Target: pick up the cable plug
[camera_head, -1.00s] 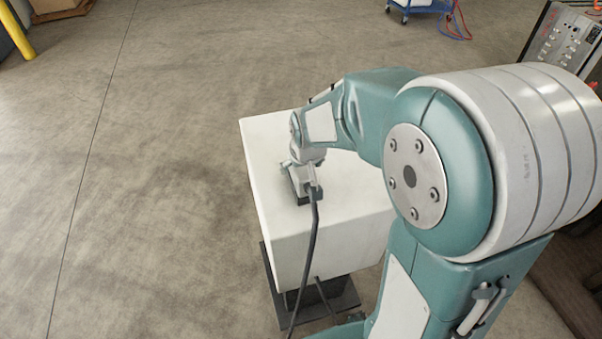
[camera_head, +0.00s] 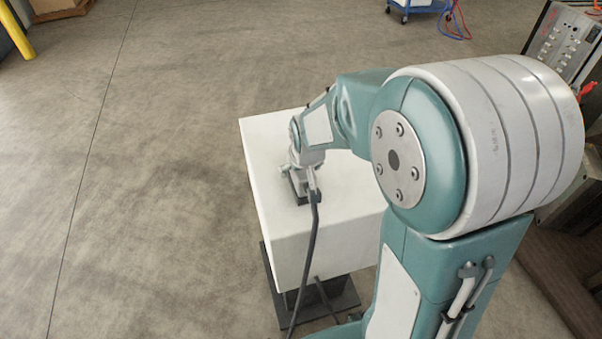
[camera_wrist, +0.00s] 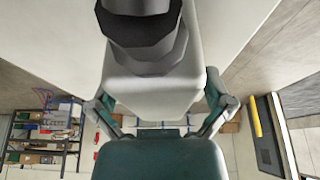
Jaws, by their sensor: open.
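The plug's dark cable (camera_head: 308,245) runs from beside my gripper down the front of a white block (camera_head: 350,190). The light grey plug end (camera_head: 312,180) shows small at the top of the cable; the rest is partly hidden. My gripper (camera_head: 297,178) is low over the block's top, at a small dark mount (camera_head: 301,198). In the wrist view, a pale body with a dark faceted collar, seemingly the plug (camera_wrist: 155,88), fills the middle. My gripper's open finger linkages (camera_wrist: 160,110) stand on both sides of it. I cannot tell whether the fingertips touch it.
The white block stands on a dark base plate (camera_head: 340,300). A control panel (camera_head: 562,42) is at the upper right, and a blue trolley (camera_head: 418,6) is at the back. The floor left of the block is clear.

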